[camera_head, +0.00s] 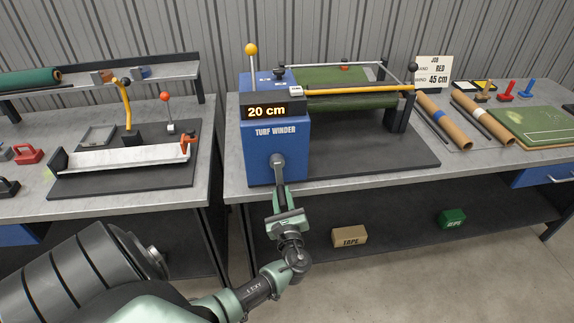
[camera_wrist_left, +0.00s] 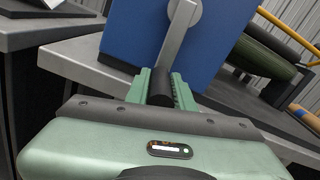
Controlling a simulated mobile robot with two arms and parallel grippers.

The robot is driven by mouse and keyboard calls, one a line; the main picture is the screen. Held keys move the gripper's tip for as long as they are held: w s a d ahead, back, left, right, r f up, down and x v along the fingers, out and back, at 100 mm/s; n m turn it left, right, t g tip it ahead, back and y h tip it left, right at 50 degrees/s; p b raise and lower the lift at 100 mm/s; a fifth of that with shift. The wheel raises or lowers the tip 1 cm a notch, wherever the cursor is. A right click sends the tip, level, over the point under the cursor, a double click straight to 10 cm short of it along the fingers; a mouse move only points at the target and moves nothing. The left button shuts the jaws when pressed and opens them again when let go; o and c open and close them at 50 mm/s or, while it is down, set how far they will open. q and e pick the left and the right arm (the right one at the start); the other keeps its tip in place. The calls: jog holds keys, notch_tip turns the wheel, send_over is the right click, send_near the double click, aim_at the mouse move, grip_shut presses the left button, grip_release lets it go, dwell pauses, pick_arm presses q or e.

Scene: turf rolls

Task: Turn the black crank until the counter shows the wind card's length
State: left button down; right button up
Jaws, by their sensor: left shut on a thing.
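The blue turf winder (camera_head: 262,150) stands on the right bench. Its counter (camera_head: 266,112) reads 20 cm. The wind card (camera_head: 433,72) at the back reads RED and 45 cm. The crank's grey arm (camera_head: 278,171) hangs down from the hub on the winder's front; it also shows in the left wrist view (camera_wrist_left: 178,42). My left gripper (camera_head: 283,201) is shut on the black crank handle (camera_wrist_left: 160,88), below the hub. The handle sits between the green fingers in the wrist view and is mostly hidden in the head view. My right gripper is not in view.
Cardboard tubes (camera_head: 443,122), stamps (camera_head: 506,91) and a green mat (camera_head: 535,125) lie to the right. A second bench (camera_head: 120,205) stands left across a gap. A tape box (camera_head: 349,237) is below.

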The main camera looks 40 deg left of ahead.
pick_arm(q)
jog(key=shift+s+a+m, duration=0.15)
jog(key=shift+s+m, duration=0.1)
jog(key=shift+m, duration=0.15)
jog(key=shift+f, duration=0.1)
jog(key=c, duration=1.2)
grip_release()
jog(key=b+v, duration=0.1)
jog(key=v, duration=0.6)
jog(key=shift+s+d, duration=0.25)
jog(key=shift+s, duration=0.05)
